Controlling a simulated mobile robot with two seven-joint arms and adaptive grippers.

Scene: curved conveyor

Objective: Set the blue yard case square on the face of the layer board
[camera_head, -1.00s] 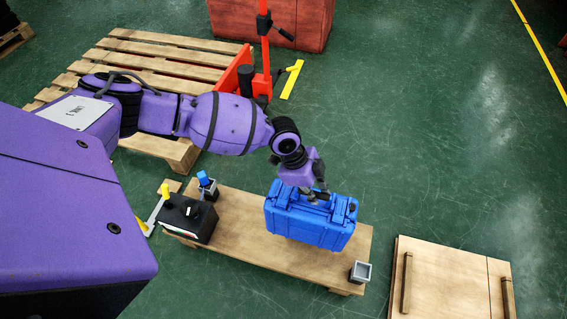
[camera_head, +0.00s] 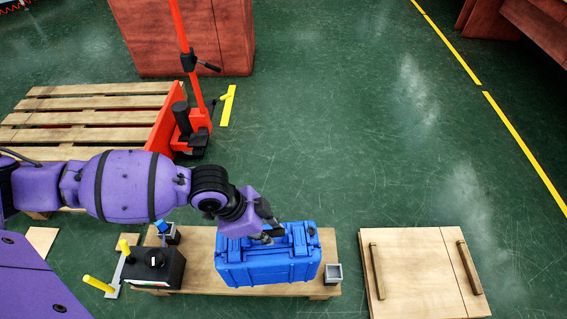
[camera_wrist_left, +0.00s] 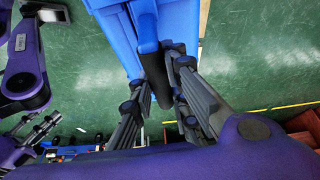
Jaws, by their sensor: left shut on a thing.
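The blue yard case (camera_head: 268,262) is over the low wooden bench; I cannot tell whether it touches the bench top. My left gripper (camera_head: 268,232) is shut on its handle from above. In the left wrist view, the left gripper's fingers (camera_wrist_left: 160,90) close around the dark handle, with the blue case (camera_wrist_left: 117,30) beyond. The layer board (camera_head: 415,270) appears to be the flat wooden panel on the floor at right, with two raised battens and a seam. Grey finger-like parts of my right gripper (camera_wrist_left: 38,130) show at the left wrist view's lower left; their opening is unclear.
The bench (camera_head: 205,245) also bears a black box (camera_head: 155,268), a small blue-topped item (camera_head: 165,232) and an open grey cup (camera_head: 333,273), close to the case's right end. A pallet (camera_head: 85,120) and red pallet jack (camera_head: 185,110) stand behind. Floor beyond the board is clear.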

